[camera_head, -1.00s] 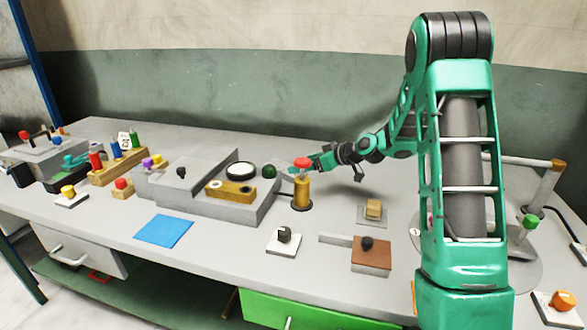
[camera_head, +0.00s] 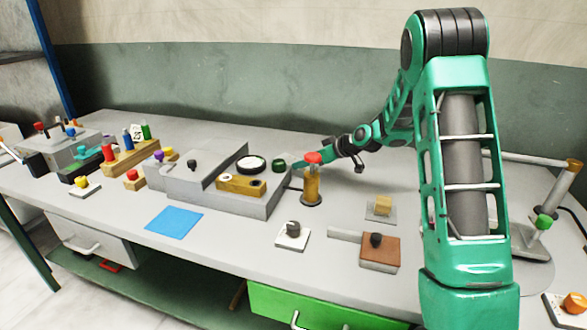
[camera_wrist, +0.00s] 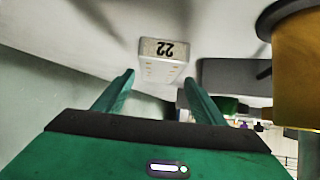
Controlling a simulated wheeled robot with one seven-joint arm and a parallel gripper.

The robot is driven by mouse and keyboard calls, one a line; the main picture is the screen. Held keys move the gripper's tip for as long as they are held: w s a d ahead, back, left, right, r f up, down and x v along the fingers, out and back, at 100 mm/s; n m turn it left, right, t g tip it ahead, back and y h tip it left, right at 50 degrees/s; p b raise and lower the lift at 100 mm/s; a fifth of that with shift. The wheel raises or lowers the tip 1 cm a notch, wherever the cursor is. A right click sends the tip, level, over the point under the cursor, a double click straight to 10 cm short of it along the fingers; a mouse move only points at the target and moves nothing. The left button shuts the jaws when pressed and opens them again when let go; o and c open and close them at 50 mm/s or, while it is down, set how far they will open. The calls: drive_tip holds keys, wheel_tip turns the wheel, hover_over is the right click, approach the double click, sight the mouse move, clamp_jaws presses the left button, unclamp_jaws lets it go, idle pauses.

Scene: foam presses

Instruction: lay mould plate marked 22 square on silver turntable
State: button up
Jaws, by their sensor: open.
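The mould plate marked 22 (camera_wrist: 164,60) is a pale block in the wrist view, its number upside down. It lies ahead of and between the fingertips of my gripper (camera_wrist: 160,82), which is open with nothing held. I cannot tell whether the fingers touch it. In the head view my gripper is largely hidden behind the brass post with the red knob, and I cannot make out the plate. A flat grey round disc (camera_head: 535,243) at the right, partly hidden by my arm, may be the silver turntable.
The brass post (camera_head: 311,187) stands close to my gripper and fills the right of the wrist view (camera_wrist: 298,70). A grey stepped block (camera_head: 222,203) carries a round white dial (camera_head: 251,163). A blue mat (camera_head: 174,222) lies at the front left. The bench behind my gripper is clear.

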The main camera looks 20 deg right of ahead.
drive_tip(key=x, duration=0.5)
drive_tip(key=shift+w+r, duration=0.2)
drive_tip(key=shift+w, duration=0.05)
drive_tip(key=shift+r, duration=0.1)
drive_tip(key=c, duration=1.4)
